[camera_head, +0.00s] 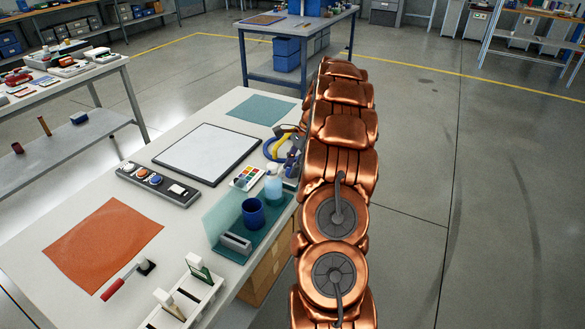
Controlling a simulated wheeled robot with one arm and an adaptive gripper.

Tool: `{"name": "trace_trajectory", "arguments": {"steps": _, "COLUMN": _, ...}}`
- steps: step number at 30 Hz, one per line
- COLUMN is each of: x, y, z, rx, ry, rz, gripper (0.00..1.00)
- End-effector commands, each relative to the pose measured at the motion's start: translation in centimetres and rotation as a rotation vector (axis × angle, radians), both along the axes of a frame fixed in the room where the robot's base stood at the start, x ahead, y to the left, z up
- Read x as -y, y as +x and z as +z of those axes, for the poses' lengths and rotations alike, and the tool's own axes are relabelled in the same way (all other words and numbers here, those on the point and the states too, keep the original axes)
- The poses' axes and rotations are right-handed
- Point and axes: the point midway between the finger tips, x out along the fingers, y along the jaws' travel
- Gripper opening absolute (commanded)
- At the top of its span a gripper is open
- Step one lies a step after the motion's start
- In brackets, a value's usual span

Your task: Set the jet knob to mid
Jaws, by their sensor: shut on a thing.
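No part labelled as the jet knob can be made out. A dark control strip (157,184) lies on the near white table, with small round white, orange and blue controls and a pale rectangular piece at its right end. Their settings are too small to read. A bottle of pale blue liquid with a white top (273,187) stands by the right table edge. My copper arm runs up the picture along that edge. I cannot make out my gripper; the arm hides what lies behind it, including what it holds.
On the white table (75,206) are an orange mat (103,244), a framed white board (208,153), a dark blue cup (253,213), a red-handled tool (122,283) and a white rack (185,300). Blue and yellow curved items (272,149) lie beside my arm. Open floor (470,190) is at right.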

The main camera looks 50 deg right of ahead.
Motion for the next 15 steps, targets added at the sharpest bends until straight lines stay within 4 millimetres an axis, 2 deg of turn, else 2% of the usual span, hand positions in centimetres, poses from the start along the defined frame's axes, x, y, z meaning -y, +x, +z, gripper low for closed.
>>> {"name": "trace_trajectory", "arguments": {"steps": 14, "x": -0.22, "y": -0.06, "z": -0.17, "rx": -0.005, "ry": 0.005, "rz": 0.015, "gripper": 0.0}}
{"name": "trace_trajectory", "arguments": {"steps": 15, "x": -0.22, "y": -0.06, "z": -0.17, "rx": -0.005, "ry": 0.005, "rz": 0.015, "gripper": 0.38}}
